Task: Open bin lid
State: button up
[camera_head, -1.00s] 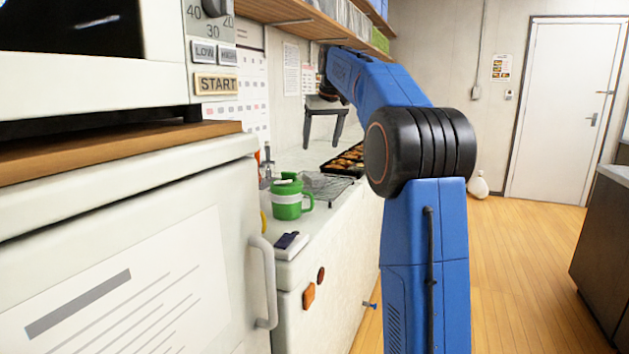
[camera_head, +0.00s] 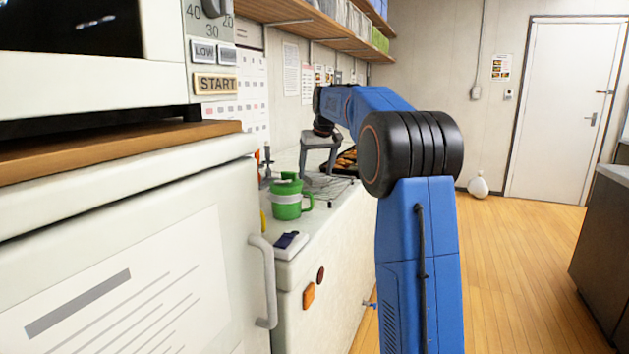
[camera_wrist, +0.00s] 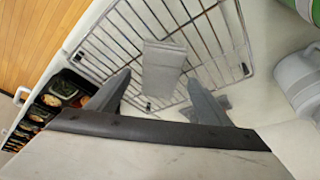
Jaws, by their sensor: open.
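My gripper (camera_head: 318,174) hangs fingers-down over the wire rack on the white counter. In the wrist view my gripper (camera_wrist: 160,80) has its two grey fingers apart. A small grey block-like piece (camera_wrist: 165,66) shows between and beyond the fingers, over the wire rack (camera_wrist: 105,45). I cannot tell whether the fingers touch it; they are not closed on it. No bin or bin lid can be clearly made out, and I cannot tell whether the grey piece is part of one.
A green lidded mug (camera_head: 287,203) stands on the counter (camera_head: 325,212) near the rack. A black food tray (camera_head: 348,158) is partly hidden behind my gripper. A shelf (camera_head: 305,27) runs above. A grey cylindrical thing (camera_wrist: 298,80) lies right in the wrist view. Open floor is at right.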

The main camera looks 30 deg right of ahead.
aim_at(315, 175)
jog(key=shift+x, duration=0.8)
jog(key=c, duration=1.2)
jog(key=shift+r, duration=0.1)
notch_tip(315, 175, up, 10)
jog(key=shift+f, duration=0.1)
